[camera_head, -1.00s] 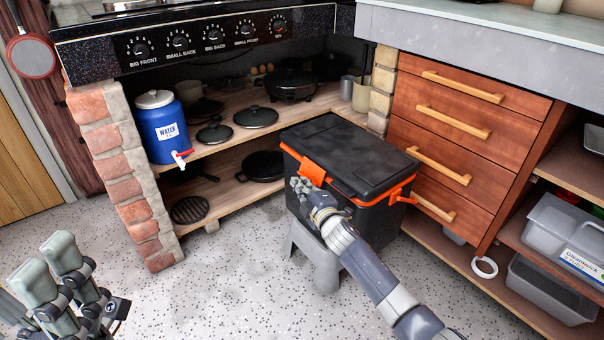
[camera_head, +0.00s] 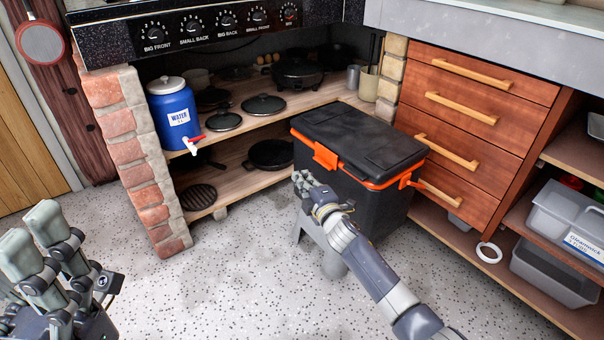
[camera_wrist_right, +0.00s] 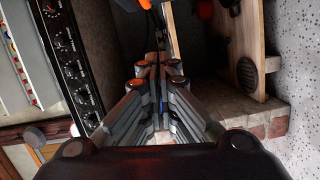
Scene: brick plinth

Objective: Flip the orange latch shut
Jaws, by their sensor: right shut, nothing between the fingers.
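The black box (camera_head: 360,140) with an orange rim sits on a grey stool (camera_head: 322,245). Its orange latch (camera_head: 325,156) is on the front face near the left corner, at the lid seam. I cannot tell whether it lies fully flat. My right gripper (camera_head: 303,180) is shut and empty, just below and left of the latch, with a small apparent gap. The right wrist view shows its fingers (camera_wrist_right: 160,75) close together and a bit of orange at the top edge. My left gripper (camera_head: 30,235) is open and empty at lower left, far from the box.
A brick plinth (camera_head: 135,160) with wooden shelves holds a blue water jug (camera_head: 172,115) and several pans left of the box. Wooden drawers (camera_head: 465,130) stand close on its right. The speckled floor in front is free.

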